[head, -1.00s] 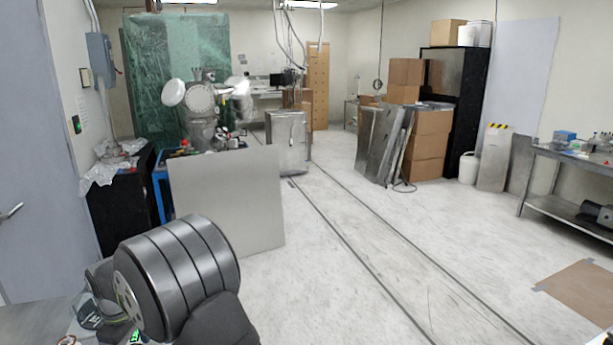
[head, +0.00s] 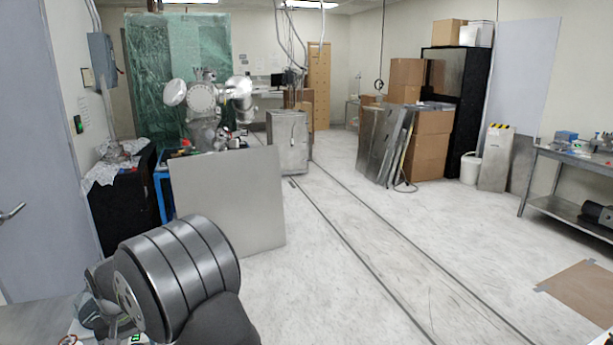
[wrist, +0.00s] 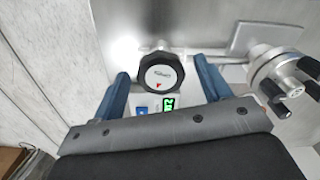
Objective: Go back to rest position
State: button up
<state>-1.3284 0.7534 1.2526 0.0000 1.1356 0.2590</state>
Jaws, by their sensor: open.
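My gripper (wrist: 162,84) shows in the wrist view with its two blue fingers spread apart, open. A round black knob (wrist: 161,72) with a white centre label and a small red mark lies ahead, between the fingers in the picture. I cannot tell how far it is from the fingertips, and I see no contact. A green lit display (wrist: 168,104) and a blue button show just below the knob. In the head view my grey wrist link fills the lower left, and the fingers are hidden there.
A metal fitting with black knobs (wrist: 285,75) stands close at right in the wrist view. In the head view a grey panel (head: 228,200) stands beyond my arm, a black cabinet (head: 125,200) is at left, and a steel bench (head: 570,185) is at right. The middle floor is open.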

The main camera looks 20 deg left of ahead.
jog(key=m, duration=0.4)
dwell(0.3)
dwell(0.4)
